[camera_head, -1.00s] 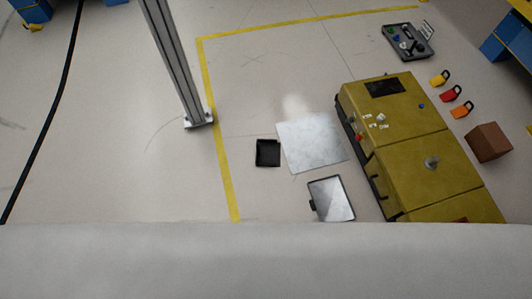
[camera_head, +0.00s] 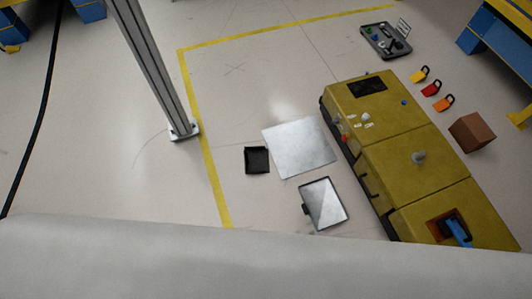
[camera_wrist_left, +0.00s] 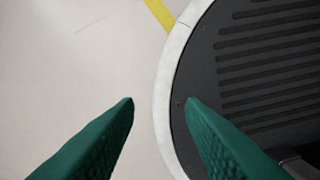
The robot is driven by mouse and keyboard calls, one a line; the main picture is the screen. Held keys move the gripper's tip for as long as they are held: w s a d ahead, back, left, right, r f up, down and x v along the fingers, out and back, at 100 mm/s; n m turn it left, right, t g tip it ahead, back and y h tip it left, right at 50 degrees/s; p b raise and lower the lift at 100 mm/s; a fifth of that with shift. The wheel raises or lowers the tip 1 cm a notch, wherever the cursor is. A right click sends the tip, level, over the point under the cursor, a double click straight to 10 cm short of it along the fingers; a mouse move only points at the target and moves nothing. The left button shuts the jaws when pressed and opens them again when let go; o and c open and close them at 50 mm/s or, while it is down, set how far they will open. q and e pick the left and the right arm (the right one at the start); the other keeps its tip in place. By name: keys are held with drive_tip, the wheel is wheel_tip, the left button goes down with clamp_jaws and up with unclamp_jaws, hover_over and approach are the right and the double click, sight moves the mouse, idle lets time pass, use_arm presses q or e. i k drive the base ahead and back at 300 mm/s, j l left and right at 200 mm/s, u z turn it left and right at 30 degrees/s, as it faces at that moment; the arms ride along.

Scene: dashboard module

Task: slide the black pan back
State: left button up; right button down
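A small black square pan (camera_head: 257,160) lies flat on the floor, left of a bare grey metal sheet (camera_head: 300,148). A shallow grey tray with a dark rim and a small tab (camera_head: 324,204) lies just below the sheet. Neither gripper shows in the head view. In the left wrist view the two green fingers of my left gripper (camera_wrist_left: 160,102) are apart with nothing between them, above the floor and away from the pan. My right gripper is not in view.
A long yellow dashboard module (camera_head: 411,153) stands right of the trays, with a blue part (camera_head: 458,231) in its near opening. Coloured padlocks (camera_head: 431,89), a brown box (camera_head: 472,133) and a toolbox (camera_head: 386,42) lie beyond it. A metal post (camera_head: 150,70) stands left.

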sight(257, 158)
drive_tip(key=i+j+z, duration=0.15)
drive_tip(key=j+z, duration=0.15)
drive_tip(key=i+j+z, duration=0.15)
drive_tip(key=j+z, duration=0.15)
drive_tip(key=i+j+z, duration=0.1)
drive_tip(key=j+z, duration=0.2)
drive_tip(key=j, duration=0.2)
